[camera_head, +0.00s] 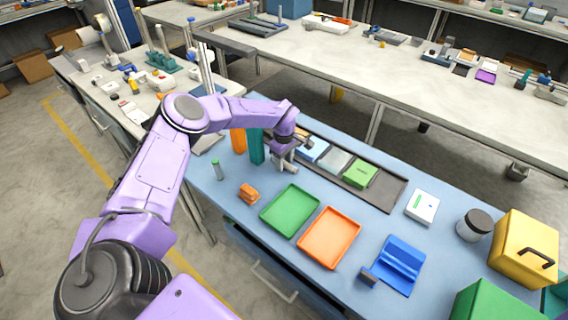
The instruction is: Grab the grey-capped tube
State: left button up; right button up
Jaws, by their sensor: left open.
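A small slim tube (218,171) stands upright near the left side of the blue table. It shows a pale grey-green body with green near its top, and is too small for me to be sure of its cap colour. My left gripper (284,164) is open and points down behind the green tray, to the right of the tube and well apart from it. I cannot make out anything held between the fingers. My right gripper is not in view.
An orange block (237,141) stands behind the tube, and a small orange part (249,194) lies in front. Green (268,228) and orange (308,255) trays lie nearby. A dark rail (384,196) carries several boxes. A dark-lidded jar (474,225) stands right.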

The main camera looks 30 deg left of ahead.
pick_arm(q)
grip_shut()
jog(key=shift+r, duration=0.1)
dwell(0.4)
